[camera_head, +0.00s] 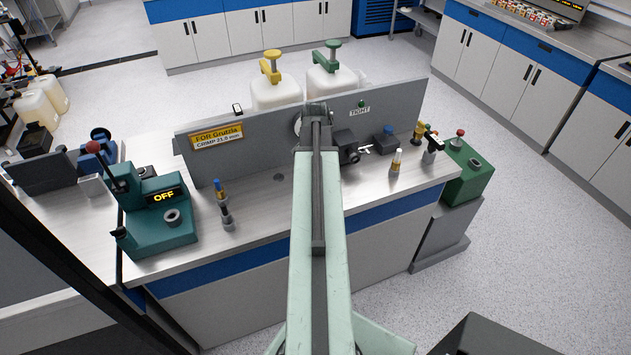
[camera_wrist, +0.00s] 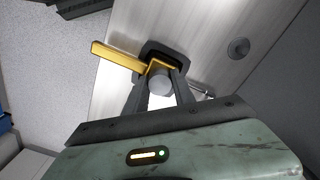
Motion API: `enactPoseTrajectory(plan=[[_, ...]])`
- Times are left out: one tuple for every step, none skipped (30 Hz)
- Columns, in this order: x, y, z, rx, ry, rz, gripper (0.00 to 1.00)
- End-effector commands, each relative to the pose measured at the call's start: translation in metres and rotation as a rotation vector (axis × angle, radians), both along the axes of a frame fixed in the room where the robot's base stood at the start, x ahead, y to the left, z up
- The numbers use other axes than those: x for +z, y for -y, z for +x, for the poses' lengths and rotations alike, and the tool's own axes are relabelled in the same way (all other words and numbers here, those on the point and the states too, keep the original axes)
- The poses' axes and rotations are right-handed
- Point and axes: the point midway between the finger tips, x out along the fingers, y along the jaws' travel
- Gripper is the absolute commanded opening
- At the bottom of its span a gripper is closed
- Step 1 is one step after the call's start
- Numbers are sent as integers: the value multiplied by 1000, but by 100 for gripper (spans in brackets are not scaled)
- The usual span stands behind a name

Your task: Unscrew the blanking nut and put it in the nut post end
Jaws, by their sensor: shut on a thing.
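My gripper (camera_wrist: 161,78) shows in the wrist view with its two dark fingers closed around a small grey round piece (camera_wrist: 159,84). This piece looks like the blanking nut, seen end-on. A yellow bar (camera_wrist: 118,57) sticks out to the left right behind it, in front of a dark mount. I cannot tell whether the nut is still on its thread. In the head view my arm reaches over the bench to the grey upright panel (camera_head: 245,149) and hides the fingers and nut. I cannot make out which part is the nut post end.
A teal press marked OFF (camera_head: 158,213) and a small blue-topped post (camera_head: 222,205) stand left on the bench. Bench space beside the left post is clear.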

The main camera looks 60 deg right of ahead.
Motion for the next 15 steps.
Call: enactPoseTrajectory(plan=[[0,0,0,2,0,0,0],[0,0,0,13,0,0,0],[0,0,0,48,0,0,0],[0,0,0,90,0,0,0],[0,0,0,145,0,0,0],[0,0,0,229,0,0,0],[0,0,0,294,0,0,0],[0,0,0,358,0,0,0],[1,0,0,443,0,0,0],[1,0,0,507,0,0,0],[1,0,0,571,0,0,0],[1,0,0,657,0,0,0],[1,0,0,720,0,0,0],[1,0,0,780,0,0,0],[1,0,0,852,0,0,0]])
